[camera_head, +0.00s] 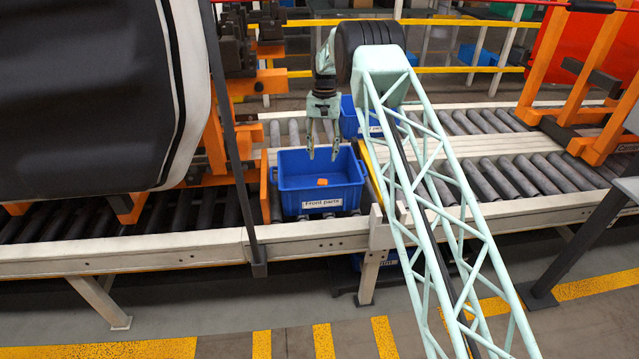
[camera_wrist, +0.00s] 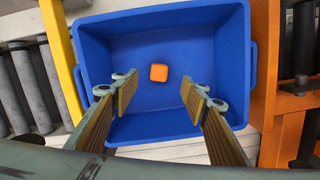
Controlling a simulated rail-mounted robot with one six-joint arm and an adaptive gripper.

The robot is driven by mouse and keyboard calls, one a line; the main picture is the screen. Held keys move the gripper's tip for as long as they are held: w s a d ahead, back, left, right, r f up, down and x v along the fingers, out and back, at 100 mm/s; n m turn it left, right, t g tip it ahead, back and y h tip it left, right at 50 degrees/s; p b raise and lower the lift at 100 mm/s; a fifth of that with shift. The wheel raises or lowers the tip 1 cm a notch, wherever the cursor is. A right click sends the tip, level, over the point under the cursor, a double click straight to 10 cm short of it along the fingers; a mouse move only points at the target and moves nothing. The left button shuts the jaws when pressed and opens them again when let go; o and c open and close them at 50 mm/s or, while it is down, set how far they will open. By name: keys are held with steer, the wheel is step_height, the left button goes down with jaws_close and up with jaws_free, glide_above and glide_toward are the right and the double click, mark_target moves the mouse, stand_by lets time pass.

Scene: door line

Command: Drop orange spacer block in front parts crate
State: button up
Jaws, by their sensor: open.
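The orange spacer block (camera_head: 322,182) lies inside the blue front parts crate (camera_head: 320,198), which bears a "Front parts" label. In the wrist view the block (camera_wrist: 158,72) rests on the crate floor, apart from the walls of the crate (camera_wrist: 237,60). My gripper (camera_head: 322,156) hangs over the crate with its fingers pointing down. In the wrist view my gripper (camera_wrist: 160,88) is open, with a wide gap between its fingers and nothing held.
A second blue crate (camera_head: 350,122) stands behind the front crate, partly hidden by my arm. Conveyor rollers (camera_head: 500,178) run to the right. An orange frame (camera_wrist: 283,100) stands close beside the crate, and a yellow bar (camera_wrist: 62,60) lies along its other side.

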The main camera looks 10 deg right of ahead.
step_height(320, 180, up, 9)
steer(key=w, duration=0.1)
steer(key=shift+d, duration=0.15)
steer(key=shift+r, duration=0.1)
stand_by(0.9)
